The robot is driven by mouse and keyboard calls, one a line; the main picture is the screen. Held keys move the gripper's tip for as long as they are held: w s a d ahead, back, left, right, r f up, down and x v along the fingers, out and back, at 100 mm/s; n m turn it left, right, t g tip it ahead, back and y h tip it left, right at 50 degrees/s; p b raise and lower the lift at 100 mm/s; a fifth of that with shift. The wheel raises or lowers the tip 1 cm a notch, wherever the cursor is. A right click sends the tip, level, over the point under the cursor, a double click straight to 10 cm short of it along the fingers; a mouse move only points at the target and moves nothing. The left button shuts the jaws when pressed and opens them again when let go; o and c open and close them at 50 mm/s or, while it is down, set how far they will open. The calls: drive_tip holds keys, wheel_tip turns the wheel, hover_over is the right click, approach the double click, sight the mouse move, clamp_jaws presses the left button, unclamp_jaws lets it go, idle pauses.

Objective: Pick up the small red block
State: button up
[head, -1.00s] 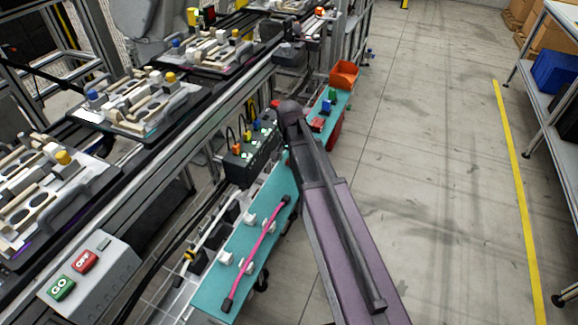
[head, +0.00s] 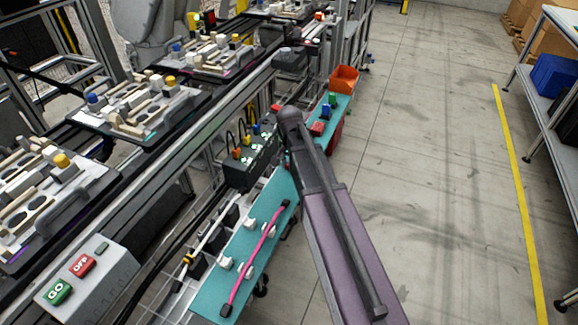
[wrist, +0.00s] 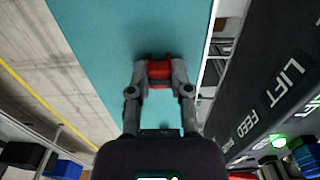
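The small red block (wrist: 160,70) is between the two fingertips of my gripper (wrist: 160,73) in the wrist view. The fingers touch it on both sides and it fills the gap between them. Bare teal shelf surface (wrist: 120,30) shows behind and around it. Whether the block rests on the shelf or is held above it cannot be told. In the head view my arm hides the gripper and this block.
In the head view, red (head: 318,128), blue (head: 325,111) and green (head: 333,98) pieces and an orange bin (head: 345,78) stand on the far teal shelf. A pink cable (head: 258,255) lies on the near shelf. A dark control box (head: 250,165) stands beside it.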

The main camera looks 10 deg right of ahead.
drive_tip(key=shift+r, duration=0.15)
idle(0.3)
wheel_tip(320, 180, up, 4)
drive_tip(key=p, duration=0.4)
drive_tip(key=shift+s, duration=0.1)
drive_tip(key=s, duration=0.5)
drive_tip(key=s+d, duration=0.1)
drive_tip(key=s, duration=0.4)
drive_tip(key=s+d+p, duration=0.1)
drive_tip(key=s, duration=0.4)
drive_tip(key=shift+s+d+r, duration=0.25)
drive_tip(key=shift+s+r, duration=0.1)
drive_tip(key=shift+d, duration=0.15)
